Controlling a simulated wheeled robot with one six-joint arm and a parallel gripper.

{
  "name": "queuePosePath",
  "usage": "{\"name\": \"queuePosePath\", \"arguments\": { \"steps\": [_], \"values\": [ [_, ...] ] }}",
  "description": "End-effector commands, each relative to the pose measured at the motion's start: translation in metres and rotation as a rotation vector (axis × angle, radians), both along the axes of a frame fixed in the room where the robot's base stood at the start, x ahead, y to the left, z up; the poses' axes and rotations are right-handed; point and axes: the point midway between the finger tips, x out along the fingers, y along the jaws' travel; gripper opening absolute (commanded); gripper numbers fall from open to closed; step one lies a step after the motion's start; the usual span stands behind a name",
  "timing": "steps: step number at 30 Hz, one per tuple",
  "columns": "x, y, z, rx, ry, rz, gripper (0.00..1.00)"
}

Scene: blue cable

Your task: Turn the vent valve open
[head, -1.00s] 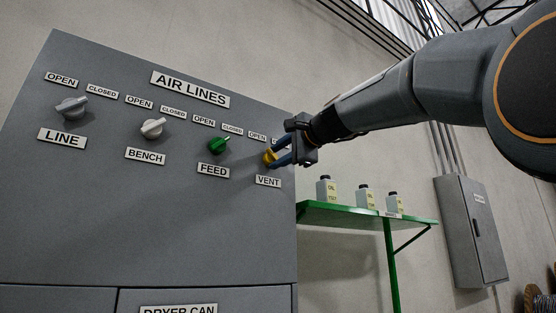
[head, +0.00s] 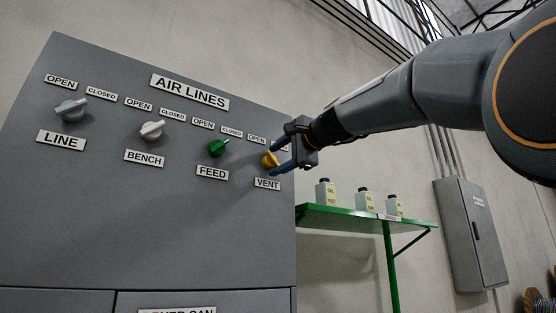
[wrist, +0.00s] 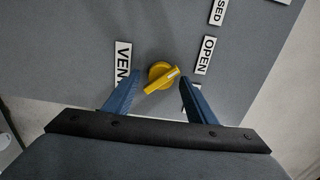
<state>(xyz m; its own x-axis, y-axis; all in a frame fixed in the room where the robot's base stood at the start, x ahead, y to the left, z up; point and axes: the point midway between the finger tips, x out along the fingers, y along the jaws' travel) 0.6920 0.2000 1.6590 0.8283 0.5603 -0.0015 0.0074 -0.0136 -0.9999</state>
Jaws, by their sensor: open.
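The vent valve is a yellow knob (head: 270,159) above the VENT label (head: 267,184) at the right of the grey panel. In the wrist view the knob (wrist: 160,75) has a bar handle whose white-marked end points toward the OPEN label (wrist: 206,55). My gripper (head: 277,158) is open, with its blue fingers on either side of the knob. In the wrist view both fingers stand apart from the knob. The right finger partly hides another label (wrist: 187,97) there.
The panel (head: 150,230) also carries the grey LINE knob (head: 71,110), the pale BENCH knob (head: 152,130) and the green FEED knob (head: 218,147), close left of my gripper. A green shelf (head: 350,215) with three bottles stands at right, below my arm.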

Motion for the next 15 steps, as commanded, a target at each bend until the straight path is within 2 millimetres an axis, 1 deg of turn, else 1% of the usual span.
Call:
{"name": "queuePosePath", "arguments": {
  "steps": [5,12,15],
  "values": [
    [-0.017,-0.013,0.0,-0.001,-0.003,-0.003,0.51],
    [-0.049,-0.035,-0.001,-0.001,-0.002,-0.004,0.51],
    [-0.057,-0.041,-0.001,-0.001,-0.001,-0.004,0.51]
  ]
}}
